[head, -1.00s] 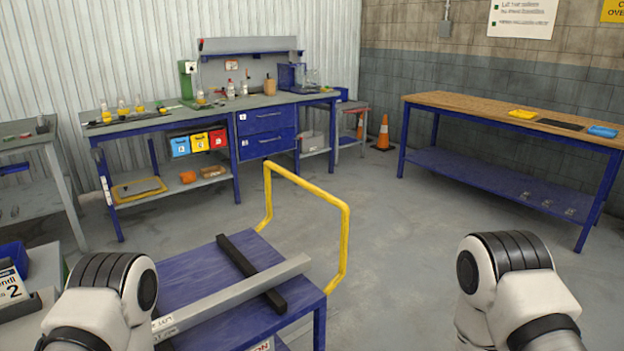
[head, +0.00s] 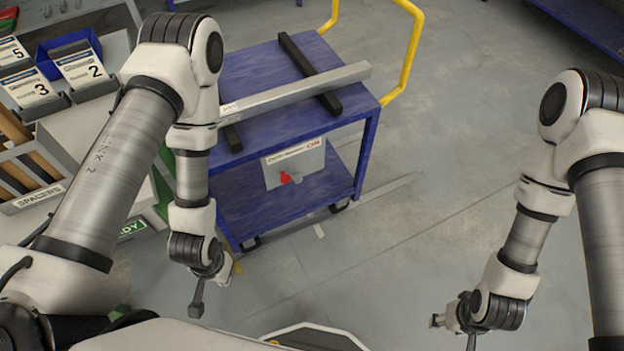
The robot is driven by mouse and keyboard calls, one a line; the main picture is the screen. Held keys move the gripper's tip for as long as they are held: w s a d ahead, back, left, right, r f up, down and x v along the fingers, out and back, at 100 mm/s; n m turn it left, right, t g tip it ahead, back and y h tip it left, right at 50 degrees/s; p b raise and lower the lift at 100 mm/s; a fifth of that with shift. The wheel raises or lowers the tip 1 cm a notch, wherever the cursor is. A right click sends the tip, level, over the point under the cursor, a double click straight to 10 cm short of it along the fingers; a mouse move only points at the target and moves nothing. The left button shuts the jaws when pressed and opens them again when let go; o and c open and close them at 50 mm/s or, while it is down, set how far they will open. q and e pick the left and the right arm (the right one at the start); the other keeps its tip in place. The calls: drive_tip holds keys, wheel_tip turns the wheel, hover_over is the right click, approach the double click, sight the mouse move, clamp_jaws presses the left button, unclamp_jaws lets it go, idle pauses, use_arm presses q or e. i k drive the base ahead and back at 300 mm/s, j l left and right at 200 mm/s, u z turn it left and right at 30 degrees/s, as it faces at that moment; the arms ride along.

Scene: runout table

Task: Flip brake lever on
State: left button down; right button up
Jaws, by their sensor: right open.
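A small red lever (head: 286,178) sits on a pale panel (head: 296,164) on the near side of a blue cart (head: 340,144). The panel carries printed text with red letters at its upper right. The text is too small to read surely. My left gripper (head: 211,293) hangs in front of the cart's left end, below and left of the lever, apart from it. Its fingers look spread, with nothing between them. My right gripper (head: 454,332) is open and empty at the lower right, well away from the cart.
A grey bar (head: 290,93) and black bars (head: 308,72) lie crossed on the cart top. The cart has a yellow handle (head: 412,45). A bin rack with a spacers label (head: 40,197) stands at left. Bare floor lies right of the cart.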

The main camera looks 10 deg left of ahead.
sight(286, 177)
drive_tip(key=l+u, duration=0.1)
drive_tip(key=l, duration=0.5)
drive_tip(key=k+l+u, duration=0.1)
drive_tip(key=l, duration=0.55)
drive_tip(key=k, duration=0.05)
